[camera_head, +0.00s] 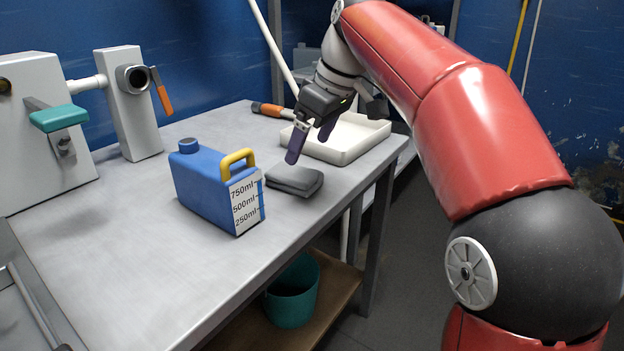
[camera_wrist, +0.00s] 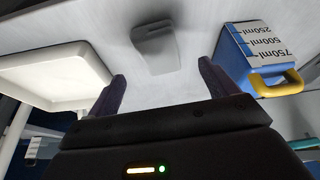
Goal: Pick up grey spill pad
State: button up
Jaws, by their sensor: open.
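The grey spill pad (camera_head: 294,181) lies folded and flat on the table in the head view, just right of the blue jug. It also shows in the wrist view (camera_wrist: 156,48), ahead of my fingertips and roughly centred between them. My gripper (camera_head: 309,143) is open and empty. It hangs above the table behind the pad, with its dark purple fingers apart from the pad. In the wrist view my two fingers (camera_wrist: 162,82) point towards the pad with a clear gap between them.
A blue jug (camera_head: 205,188) with a yellow handle stands close beside the pad. A white tray (camera_head: 345,154) lies behind it, near my gripper. The table's (camera_head: 130,260) front left is clear; a teal bucket (camera_head: 293,295) stands below.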

aim_at(299, 172)
jog(key=shift+w+f, duration=0.15)
jog(key=shift+w, duration=0.2)
jog(key=shift+w+a+f, duration=0.1)
jog(key=shift+a+f, duration=0.05)
jog(key=shift+f, duration=0.2)
jog(key=b+x, duration=0.2)
jog(key=x, duration=0.4)
jog(key=shift+f, duration=0.35)
jog(key=c, duration=1.1)
